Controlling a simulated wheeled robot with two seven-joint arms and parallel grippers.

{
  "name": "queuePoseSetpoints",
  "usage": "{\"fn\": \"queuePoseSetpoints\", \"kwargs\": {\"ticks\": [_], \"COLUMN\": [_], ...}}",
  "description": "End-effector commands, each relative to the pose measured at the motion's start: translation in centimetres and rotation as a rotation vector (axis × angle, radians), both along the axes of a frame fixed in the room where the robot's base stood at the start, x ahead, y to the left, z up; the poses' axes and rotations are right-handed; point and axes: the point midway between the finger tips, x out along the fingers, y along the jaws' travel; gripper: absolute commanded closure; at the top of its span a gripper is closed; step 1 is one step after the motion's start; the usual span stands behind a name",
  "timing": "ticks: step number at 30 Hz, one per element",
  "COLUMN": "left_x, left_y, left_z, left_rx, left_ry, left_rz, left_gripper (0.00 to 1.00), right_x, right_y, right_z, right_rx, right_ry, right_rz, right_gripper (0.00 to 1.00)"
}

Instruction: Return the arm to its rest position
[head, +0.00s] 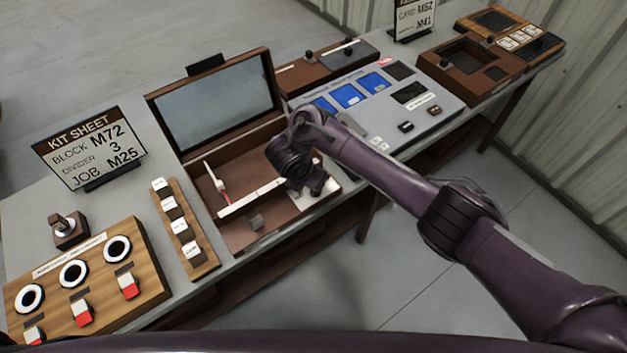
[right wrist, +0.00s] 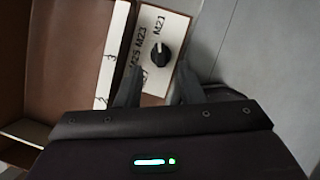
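My right arm reaches in from the right in the head view. Its gripper (head: 318,188) is over the right front part of an open brown box (head: 262,240). In the right wrist view the gripper's two fingers (right wrist: 157,80) are apart and empty. A black knob (right wrist: 160,54) on a white plate (right wrist: 173,27) lies just beyond the fingertips, between their lines. The plate is marked M21, M23, M25 and a partly hidden M27. I cannot tell whether the fingers touch the knob. My left gripper is not in view.
The box's raised lid (head: 215,100) stands behind its tray. A kit sheet sign (head: 90,148) and a wooden panel with rings and red switches (head: 140,245) are on the left. A grey panel with blue screens (head: 440,112) is on the right. Open floor (head: 400,270) lies in front.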

Motion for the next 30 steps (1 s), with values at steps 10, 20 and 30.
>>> {"fn": "queuePoseSetpoints", "kwargs": {"ticks": [10,20,30], "left_x": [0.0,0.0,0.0], "left_y": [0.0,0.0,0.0], "left_z": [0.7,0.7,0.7], "left_rx": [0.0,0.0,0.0], "left_ry": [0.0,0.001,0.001], "left_rz": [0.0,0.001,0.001], "left_gripper": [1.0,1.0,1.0], "right_x": [-0.7,-0.6,-5.2], "right_y": [0.4,0.4,5.0], "right_z": [1.8,1.8,0.6], "right_rx": [0.001,0.0,0.293], "right_ry": [0.001,0.0,0.004], "right_rz": [0.0,0.0,-0.237], "right_gripper": [0.65,0.65,0.65]}}
